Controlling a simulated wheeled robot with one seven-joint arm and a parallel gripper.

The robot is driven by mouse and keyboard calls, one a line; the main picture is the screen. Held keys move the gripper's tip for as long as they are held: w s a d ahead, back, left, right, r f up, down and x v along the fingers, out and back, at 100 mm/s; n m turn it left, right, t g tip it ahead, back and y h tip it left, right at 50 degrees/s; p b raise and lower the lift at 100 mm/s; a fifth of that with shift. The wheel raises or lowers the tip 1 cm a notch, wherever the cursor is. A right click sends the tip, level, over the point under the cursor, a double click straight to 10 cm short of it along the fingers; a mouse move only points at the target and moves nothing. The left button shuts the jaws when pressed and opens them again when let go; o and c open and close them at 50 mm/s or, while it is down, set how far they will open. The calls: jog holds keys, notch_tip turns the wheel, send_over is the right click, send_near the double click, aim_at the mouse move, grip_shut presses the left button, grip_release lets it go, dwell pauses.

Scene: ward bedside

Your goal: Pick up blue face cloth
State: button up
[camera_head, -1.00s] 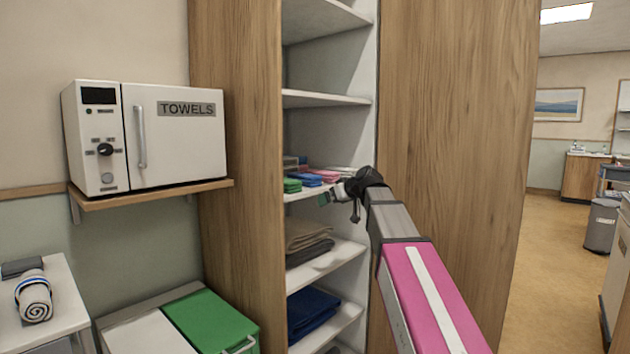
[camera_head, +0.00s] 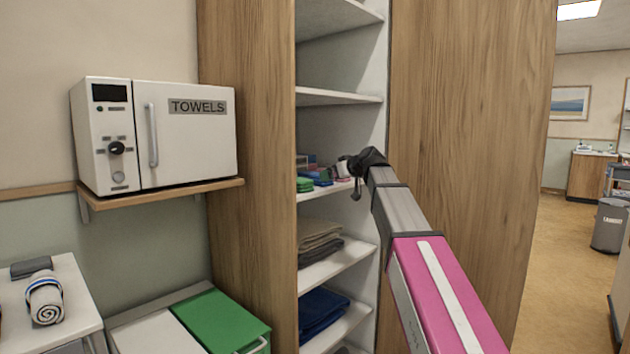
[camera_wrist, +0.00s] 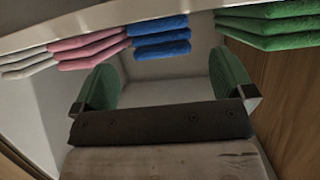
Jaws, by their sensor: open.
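The blue face cloth (camera_wrist: 160,38) shows in the wrist view as a small folded stack near the top, between pink cloths (camera_wrist: 90,44) and green cloths (camera_wrist: 265,24). In the head view the blue cloth (camera_head: 321,177) lies on a middle shelf of the cupboard, partly crowded by its neighbours. My gripper (camera_wrist: 163,82) is open and empty, its green-padded fingers apart. The blue stack lies ahead of the gap between them, apart from both fingers. In the head view my gripper (camera_head: 348,167) is at the cupboard opening, just right of the cloths; its fingertips are hard to make out.
Shelf boards (camera_head: 338,97) lie above and below the cloth shelf. Tall wooden panels (camera_head: 250,200) flank the opening. Folded brown and grey towels (camera_head: 318,240) lie on the shelf below. A white towel cabinet (camera_head: 185,135) is on the wall at left.

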aim_at(313, 176)
jog(key=x, duration=0.4)
jog(key=shift+w+a+f, duration=0.1)
jog(key=shift+w+a, duration=0.1)
jog(key=shift+a, duration=0.15)
jog(key=c, duration=1)
jog(key=shift+o, duration=0.2)
